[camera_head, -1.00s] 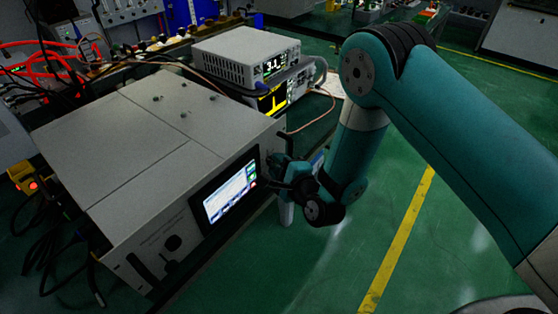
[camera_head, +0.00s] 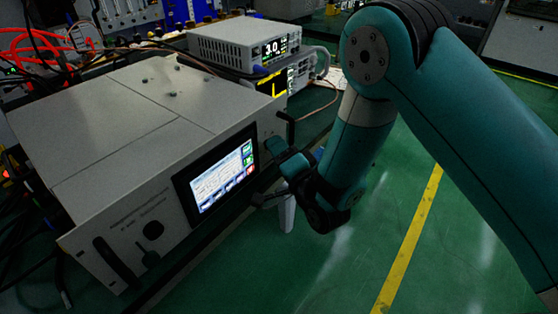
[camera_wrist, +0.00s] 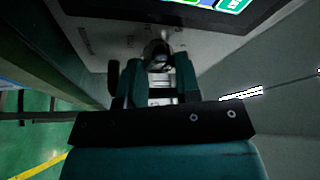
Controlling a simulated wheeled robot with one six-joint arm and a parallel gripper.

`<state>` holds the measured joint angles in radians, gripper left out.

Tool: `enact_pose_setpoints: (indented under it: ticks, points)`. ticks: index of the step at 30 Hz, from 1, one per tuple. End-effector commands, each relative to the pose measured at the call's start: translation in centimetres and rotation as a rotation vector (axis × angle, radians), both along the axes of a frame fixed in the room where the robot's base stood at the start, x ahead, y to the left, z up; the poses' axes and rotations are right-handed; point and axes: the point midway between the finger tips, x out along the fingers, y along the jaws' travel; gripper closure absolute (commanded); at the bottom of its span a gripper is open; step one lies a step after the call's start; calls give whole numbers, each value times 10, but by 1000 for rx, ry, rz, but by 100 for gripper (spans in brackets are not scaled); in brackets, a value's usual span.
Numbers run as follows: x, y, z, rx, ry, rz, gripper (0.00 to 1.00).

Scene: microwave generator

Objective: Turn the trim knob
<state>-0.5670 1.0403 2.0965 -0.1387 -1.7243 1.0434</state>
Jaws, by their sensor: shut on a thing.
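The microwave generator (camera_head: 150,125) is a grey box with a lit touch screen (camera_head: 220,178) on its front panel. My gripper (camera_head: 266,196) is at the panel's right end, beside the screen, and hides the trim knob in the head view. In the wrist view, the knob (camera_wrist: 157,52) is a small dark round piece on the grey panel, below the screen's edge. The two fingers of my gripper (camera_wrist: 158,80) stand on either side of it, shut on it. Its markings are too dark to read.
A bench instrument (camera_head: 245,42) reading about 3.0 stands on a second one with a yellow trace (camera_head: 272,92), behind the generator. A dark handle (camera_head: 118,262) juts from the panel's left end. Green floor with a yellow line (camera_head: 410,240) lies open to the right.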

Motion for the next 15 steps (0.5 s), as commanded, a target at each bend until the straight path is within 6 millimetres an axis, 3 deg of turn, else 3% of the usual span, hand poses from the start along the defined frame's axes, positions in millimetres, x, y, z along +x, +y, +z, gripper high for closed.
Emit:
enact_pose_setpoints:
  ticks: [15]
  points:
    - [-1,0,-2,-70,-82,1,93]
